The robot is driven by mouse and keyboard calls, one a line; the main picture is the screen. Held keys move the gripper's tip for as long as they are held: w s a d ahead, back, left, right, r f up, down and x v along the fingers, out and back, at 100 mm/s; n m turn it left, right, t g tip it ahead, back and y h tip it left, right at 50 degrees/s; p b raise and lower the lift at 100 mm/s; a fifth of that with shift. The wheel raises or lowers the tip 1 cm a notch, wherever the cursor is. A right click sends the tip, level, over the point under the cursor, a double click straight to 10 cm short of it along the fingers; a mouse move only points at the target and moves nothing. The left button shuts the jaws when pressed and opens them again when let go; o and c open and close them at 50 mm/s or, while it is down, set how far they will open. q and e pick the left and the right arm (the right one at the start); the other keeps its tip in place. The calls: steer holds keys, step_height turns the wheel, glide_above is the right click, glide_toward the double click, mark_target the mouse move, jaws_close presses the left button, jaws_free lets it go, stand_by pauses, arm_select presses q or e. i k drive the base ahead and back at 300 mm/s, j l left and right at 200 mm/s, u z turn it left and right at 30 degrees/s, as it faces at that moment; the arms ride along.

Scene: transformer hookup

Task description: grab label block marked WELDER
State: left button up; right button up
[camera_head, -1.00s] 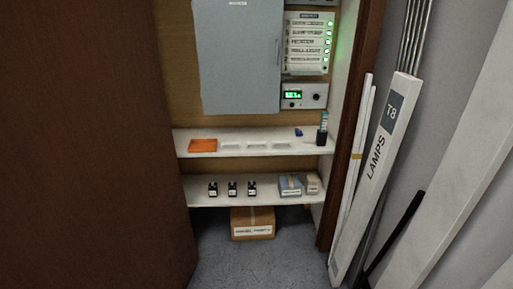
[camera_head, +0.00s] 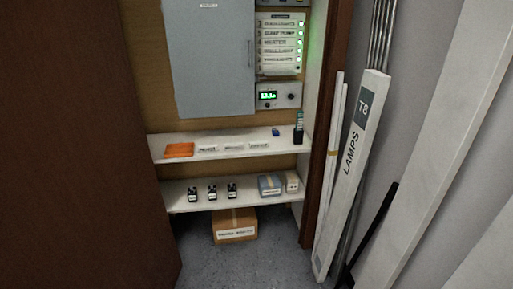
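Several small white label blocks lie in a row on the upper shelf in the head view: a left one (camera_head: 207,149), a middle one (camera_head: 234,147) and a right one (camera_head: 259,146). Their print is too small to read, so I cannot tell which is marked WELDER. Neither of my grippers is in view.
The upper shelf (camera_head: 170,142) also holds an orange tray (camera_head: 179,150), a small blue object (camera_head: 276,132) and a dark holder (camera_head: 298,136). Below are black devices (camera_head: 212,192) and small boxes (camera_head: 270,184). A brown door (camera_head: 75,150) stands left; a LAMPS carton (camera_head: 350,165) leans right.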

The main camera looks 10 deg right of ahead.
mark_target(234, 146)
steer(key=i+z, duration=0.2)
steer(key=i, duration=0.3)
steer(key=i+j+z, duration=0.2)
steer(key=i, duration=0.25)
steer(key=i+z, duration=0.25)
steer(key=i, duration=0.25)
steer(key=i+j+z, duration=0.2)
steer(key=i, duration=0.25)
steer(key=i+j+z, duration=0.2)
steer(key=i+j, duration=0.2)
